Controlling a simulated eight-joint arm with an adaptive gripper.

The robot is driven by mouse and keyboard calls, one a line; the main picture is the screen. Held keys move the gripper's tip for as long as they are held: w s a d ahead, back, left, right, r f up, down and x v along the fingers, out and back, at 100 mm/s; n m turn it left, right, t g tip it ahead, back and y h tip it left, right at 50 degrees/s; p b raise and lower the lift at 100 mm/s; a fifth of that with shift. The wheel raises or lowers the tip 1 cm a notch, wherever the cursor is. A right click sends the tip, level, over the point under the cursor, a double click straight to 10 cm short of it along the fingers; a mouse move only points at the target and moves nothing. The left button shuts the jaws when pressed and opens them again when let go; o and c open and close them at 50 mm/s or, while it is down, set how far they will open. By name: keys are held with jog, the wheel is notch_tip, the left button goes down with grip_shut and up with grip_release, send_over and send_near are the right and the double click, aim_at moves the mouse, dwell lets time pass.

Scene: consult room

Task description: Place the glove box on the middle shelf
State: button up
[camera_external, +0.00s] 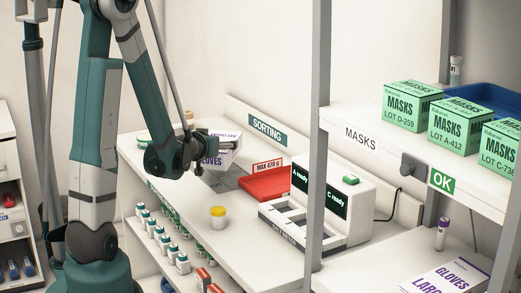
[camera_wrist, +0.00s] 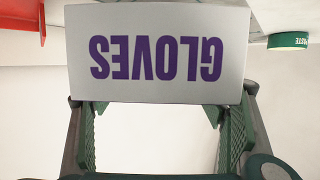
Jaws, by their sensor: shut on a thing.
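The glove box (camera_wrist: 158,85) is white with purple "GLOVES" lettering, which reads upside down in the wrist view. My gripper (camera_wrist: 158,115) is shut on it, with a green pad at each side. In the external view my gripper (camera_external: 190,158) is over the sorting counter, and the box (camera_external: 226,152) shows behind and right of it, partly hidden by my wrist. The shelf unit (camera_external: 318,150) stands at the right. Its MASKS shelf (camera_external: 385,140) holds green mask boxes (camera_external: 457,124). A lower shelf (camera_external: 375,262) carries a white box marked GLOVES LARGE (camera_external: 448,275).
On the counter are a red tray (camera_external: 266,184), a white device with dark displays (camera_external: 335,205) and a yellow-lidded jar (camera_external: 218,216). Several small bottles (camera_external: 165,238) line the ledge below. A purple-capped tube (camera_external: 442,233) stands on the lower shelf. A grey post (camera_external: 318,100) borders the shelves.

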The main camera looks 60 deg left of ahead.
jog(key=shift+r+p, duration=0.5)
jog(key=shift+r, duration=1.5)
jog(key=shift+r, duration=0.1)
